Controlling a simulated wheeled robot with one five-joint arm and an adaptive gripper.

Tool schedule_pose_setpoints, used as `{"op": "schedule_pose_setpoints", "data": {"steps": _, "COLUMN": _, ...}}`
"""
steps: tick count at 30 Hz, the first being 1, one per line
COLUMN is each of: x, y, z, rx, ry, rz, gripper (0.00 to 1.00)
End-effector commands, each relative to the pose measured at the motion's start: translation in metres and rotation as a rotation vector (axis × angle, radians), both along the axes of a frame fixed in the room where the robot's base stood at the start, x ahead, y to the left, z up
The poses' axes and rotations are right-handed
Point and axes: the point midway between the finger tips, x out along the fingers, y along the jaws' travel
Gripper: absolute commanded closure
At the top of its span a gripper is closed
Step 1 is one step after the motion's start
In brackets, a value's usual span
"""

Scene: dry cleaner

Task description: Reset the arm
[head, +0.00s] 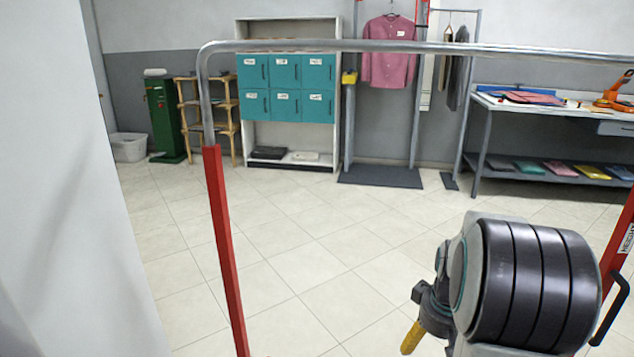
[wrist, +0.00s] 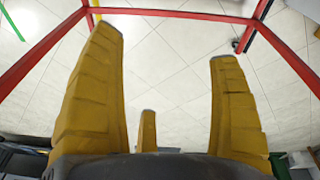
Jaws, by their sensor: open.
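My gripper (head: 412,338) shows at the lower right of the head view, beside a grey arm part with a dark ribbed drum. One yellow finger points down there, and the rest is hidden behind the arm. In the wrist view my gripper (wrist: 166,46) has its yellow fingers spread wide apart. A third, shorter yellow finger stands between the two long ones.
A frame with red posts (head: 224,250) and a metal top bar (head: 400,46) stands close in front. Behind it are teal lockers (head: 285,88), a pink shirt (head: 388,55) on a rack and a worktable (head: 560,112). The floor (head: 320,250) between is clear.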

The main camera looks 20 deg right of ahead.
Motion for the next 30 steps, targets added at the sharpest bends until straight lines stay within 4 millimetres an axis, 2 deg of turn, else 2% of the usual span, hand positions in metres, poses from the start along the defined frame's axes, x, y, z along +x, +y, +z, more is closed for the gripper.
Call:
{"op": "schedule_pose_setpoints", "data": {"steps": 1, "x": 0.003, "y": 0.025, "z": 0.041, "rx": -0.006, "ry": -0.017, "rz": 0.030, "gripper": 0.17}}
{"op": "schedule_pose_setpoints", "data": {"steps": 3, "x": 0.001, "y": 0.059, "z": 0.075, "rx": -0.005, "ry": -0.035, "rz": 0.059, "gripper": 0.17}}
{"op": "schedule_pose_setpoints", "data": {"steps": 9, "x": -0.024, "y": 0.143, "z": 0.157, "rx": 0.007, "ry": -0.088, "rz": 0.138, "gripper": 0.17}}
{"op": "schedule_pose_setpoints", "data": {"steps": 12, "x": -0.043, "y": 0.174, "z": 0.185, "rx": 0.018, "ry": -0.109, "rz": 0.172, "gripper": 0.17}}
{"op": "schedule_pose_setpoints", "data": {"steps": 15, "x": -0.061, "y": 0.197, "z": 0.206, "rx": 0.031, "ry": -0.127, "rz": 0.200, "gripper": 0.17}}
{"op": "schedule_pose_setpoints", "data": {"steps": 19, "x": -0.080, "y": 0.215, "z": 0.222, "rx": 0.045, "ry": -0.142, "rz": 0.226, "gripper": 0.17}}
{"op": "schedule_pose_setpoints", "data": {"steps": 24, "x": -0.094, "y": 0.226, "z": 0.231, "rx": 0.056, "ry": -0.152, "rz": 0.244, "gripper": 0.17}}
{"op": "schedule_pose_setpoints", "data": {"steps": 30, "x": -0.098, "y": 0.228, "z": 0.231, "rx": 0.059, "ry": -0.154, "rz": 0.248, "gripper": 0.17}}
